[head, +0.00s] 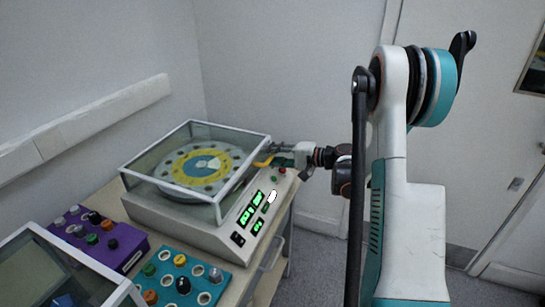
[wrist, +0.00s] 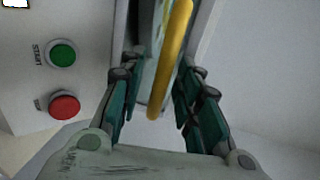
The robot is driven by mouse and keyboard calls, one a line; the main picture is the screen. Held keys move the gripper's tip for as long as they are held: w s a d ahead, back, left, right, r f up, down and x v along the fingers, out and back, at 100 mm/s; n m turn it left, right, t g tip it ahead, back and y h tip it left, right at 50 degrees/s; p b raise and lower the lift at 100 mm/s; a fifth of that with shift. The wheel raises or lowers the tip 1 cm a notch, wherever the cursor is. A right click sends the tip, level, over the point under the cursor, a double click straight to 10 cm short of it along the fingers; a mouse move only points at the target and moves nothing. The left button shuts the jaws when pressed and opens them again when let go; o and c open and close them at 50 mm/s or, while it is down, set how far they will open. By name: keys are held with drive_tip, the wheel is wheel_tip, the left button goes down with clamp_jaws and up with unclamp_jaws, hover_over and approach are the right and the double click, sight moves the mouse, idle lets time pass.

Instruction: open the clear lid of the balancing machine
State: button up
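The balancing machine (head: 195,217) stands on the bench with its clear lid (head: 181,193), a glass box with a white frame, down over a yellow, blue and grey disc (head: 195,167). A yellow handle (head: 264,162) sits at the lid's right side. My gripper (head: 280,158) reaches in from the right, close to the handle. In the wrist view the yellow handle (wrist: 171,55) runs between the two green-padded fingers of my gripper (wrist: 158,80). The fingers are spread, with a visible gap on either side of the handle.
The machine's front panel has lit green displays (head: 251,208), and a green button (wrist: 62,53) and a red button (wrist: 64,105) lie close to my gripper.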

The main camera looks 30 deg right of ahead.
clamp_jaws()
drive_tip(key=shift+r, duration=0.1)
